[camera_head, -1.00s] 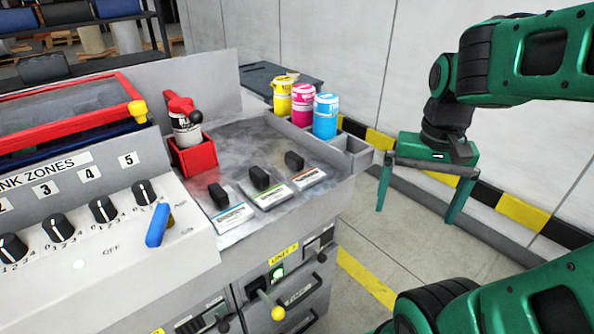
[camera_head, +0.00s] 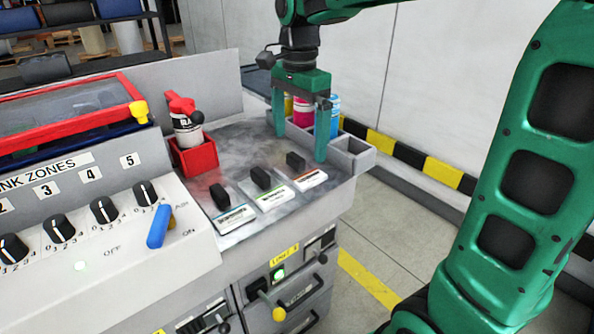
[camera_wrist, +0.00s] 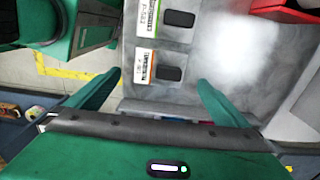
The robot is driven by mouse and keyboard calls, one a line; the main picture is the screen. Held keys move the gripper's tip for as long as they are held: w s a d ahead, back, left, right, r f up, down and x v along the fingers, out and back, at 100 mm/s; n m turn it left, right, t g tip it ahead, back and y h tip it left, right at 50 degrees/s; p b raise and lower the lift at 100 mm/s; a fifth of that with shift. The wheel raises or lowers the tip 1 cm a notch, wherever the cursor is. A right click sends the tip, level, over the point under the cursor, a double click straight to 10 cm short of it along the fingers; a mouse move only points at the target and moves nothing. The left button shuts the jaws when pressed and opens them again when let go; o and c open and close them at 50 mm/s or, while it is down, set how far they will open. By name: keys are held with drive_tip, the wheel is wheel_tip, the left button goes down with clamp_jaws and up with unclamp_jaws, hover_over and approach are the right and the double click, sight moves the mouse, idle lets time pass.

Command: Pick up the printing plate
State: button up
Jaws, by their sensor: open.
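Three small plates with white labels and upright black handles lie in a row on the grey worktop: one with a blue stripe (camera_head: 235,217), one with green (camera_head: 273,196) and one with orange (camera_head: 310,179). My gripper (camera_head: 300,148) is open and empty, fingers pointing down, just behind the orange-striped plate and apart from it. In the wrist view, the orange-striped plate (camera_wrist: 144,66) and its handle (camera_wrist: 170,73) show between and beyond the fingers; the green-striped plate (camera_wrist: 147,20) is farther up. Which plate is meant cannot be told.
A magenta jar (camera_head: 302,112) and a cyan jar (camera_head: 335,115) stand in a grey tray (camera_head: 352,153) behind my gripper, partly hidden. A red holder (camera_head: 195,157) with a red-topped bottle stands left. The ink zone panel (camera_head: 110,235) is at front left.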

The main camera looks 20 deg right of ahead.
sight(300, 159)
drive_tip(key=shift+w+d+f, duration=0.1)
drive_tip(key=shift+d+f, duration=0.05)
drive_tip(key=shift+f, duration=1.75)
drive_tip(key=shift+w+d+f, duration=0.1)
drive_tip(key=shift+d+f, duration=0.05)
drive_tip(key=shift+f, duration=1.75)
drive_tip(key=c, duration=1.2)
